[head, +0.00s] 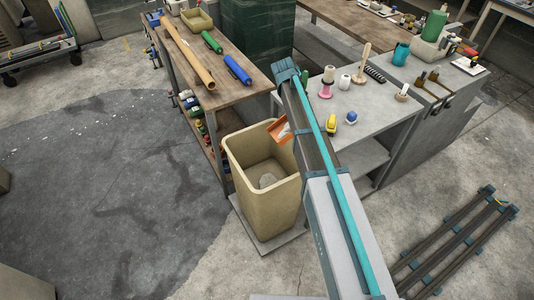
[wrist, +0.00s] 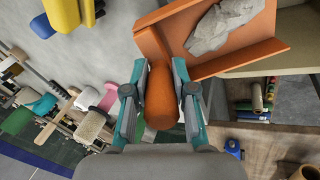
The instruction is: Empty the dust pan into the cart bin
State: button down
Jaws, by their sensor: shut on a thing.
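The orange dust pan (head: 279,131) is at the upper right rim of the tan cart bin (head: 291,196) in the head view. In the wrist view the pan (wrist: 262,55) carries a grey lump of dust (wrist: 222,26). My gripper (wrist: 158,72) is shut on the pan's brown-orange handle (wrist: 160,100). In the head view my arm hides the gripper. I cannot tell whether the pan touches the rim.
A wooden cart top (head: 215,62) behind the bin holds a cardboard tube, green and blue rolls and a tray. A grey table (head: 375,130) to the right holds spools, a yellow item and a blue item. A dark rack (head: 455,240) lies on the floor at right. Open floor is at left.

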jog(key=shift+s+a+r+t+h+b, duration=2.2)
jog(key=shift+s+a+h+b, duration=1.25)
jog(key=shift+a, duration=2.1)
jog(key=w+d+f+g+y+p, duration=0.1)
jog(key=w+d+y+p, duration=0.1)
jog(key=d, duration=0.1)
jog(key=w+d+f+g+y+p, duration=0.1)
jog(key=w+d+y+p, duration=0.1)
jog(key=d, duration=0.2)
jog(key=w+d+f+g+y+p, duration=0.2)
jog(key=d+p, duration=0.1)
jog(key=d, duration=0.1)
jog(key=shift+w+y, duration=0.35)
jog(key=shift+w, duration=0.05)
jog(key=shift+w+d+r+g+y+p, duration=0.1)
jog(key=shift+w+d+g+y+p, duration=0.5)
jog(key=shift+d, duration=0.55)
jog(key=shift+w+d+g+y+p, duration=0.35)
jog(key=shift+w+d+y+p, duration=0.5)
jog(key=shift+d, duration=0.25)
jog(key=shift+w+d+r+g+y+p, duration=0.1)
jog(key=shift+w+d+g+y+p, duration=0.4)
jog(key=shift+w+d+p, duration=0.5)
jog(key=shift+s+d+f, duration=0.1)
jog(key=shift+s, duration=0.2)
